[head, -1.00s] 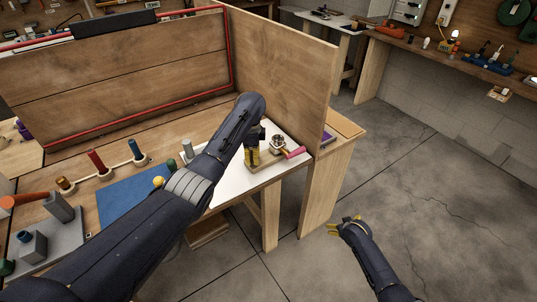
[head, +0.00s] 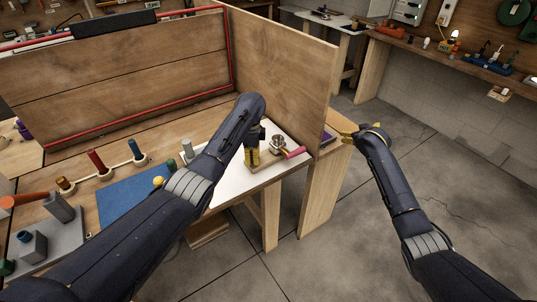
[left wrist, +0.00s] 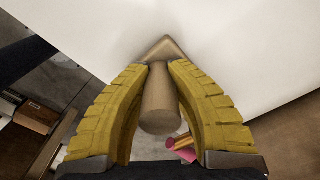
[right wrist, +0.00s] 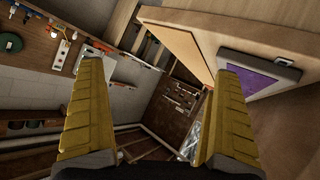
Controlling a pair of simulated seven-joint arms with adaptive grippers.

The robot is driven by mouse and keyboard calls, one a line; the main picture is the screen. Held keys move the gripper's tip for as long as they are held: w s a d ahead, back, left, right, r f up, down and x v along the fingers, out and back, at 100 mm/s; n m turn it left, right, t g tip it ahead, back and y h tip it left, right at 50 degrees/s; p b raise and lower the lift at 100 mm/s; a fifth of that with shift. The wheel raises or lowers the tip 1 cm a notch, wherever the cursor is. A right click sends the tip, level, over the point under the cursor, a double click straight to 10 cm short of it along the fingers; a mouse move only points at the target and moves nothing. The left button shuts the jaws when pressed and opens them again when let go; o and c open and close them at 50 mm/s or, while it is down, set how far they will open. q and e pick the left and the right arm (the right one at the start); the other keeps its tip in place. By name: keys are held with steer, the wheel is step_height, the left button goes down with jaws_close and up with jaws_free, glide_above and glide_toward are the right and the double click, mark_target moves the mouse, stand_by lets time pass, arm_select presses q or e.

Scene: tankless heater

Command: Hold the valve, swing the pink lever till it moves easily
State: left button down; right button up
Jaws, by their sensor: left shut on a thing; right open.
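The valve (head: 278,142) is a small metal fitting on a tan base near the white board's right front corner. Its pink lever (head: 295,153) sticks out to the right, and part of it shows in the left wrist view (left wrist: 185,148). My left gripper (head: 252,160) points down beside the metal fitting. In the left wrist view its yellow fingers (left wrist: 160,66) are shut on a tan cylindrical part (left wrist: 160,105) of the valve's assembly. My right gripper (head: 346,134) is open and empty, right of the lever and beyond the upright wooden panel's edge.
The upright wooden panel (head: 285,75) stands behind the valve, its edge between lever and right gripper. A purple pad (right wrist: 252,75) lies near my right fingers. A blue mat (head: 130,203) and pegs are left on the bench. Floor space is open at right front.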

step_height(320, 180, up, 42)
steer(key=d+m+t+h, duration=0.1)
steer(key=d+t+h, duration=0.1)
steer(key=t, duration=0.3)
step_height(320, 180, up, 6)
steer(key=s+a+m, duration=0.1)
steer(key=a, duration=0.1)
steer(key=m+g+y, duration=0.6)
steer(key=m+g, duration=0.5)
steer(key=g, duration=0.4)
glide_above(301, 149)
steer(key=s+d, duration=0.1)
steer(key=s, duration=0.1)
step_height(301, 149, down, 40)
steer(key=shift+w+a+f, duration=0.2)
steer(key=shift+w+f, duration=0.2)
steer(key=shift+f, duration=1.45)
steer(key=shift+w+a+f, duration=0.2)
steer(key=shift+w+f, duration=0.15)
steer(key=shift+f, duration=1.55)
steer(key=shift+w+a+f, duration=0.2)
steer(key=shift+w+f, duration=0.2)
steer(key=shift+f, duration=1.45)
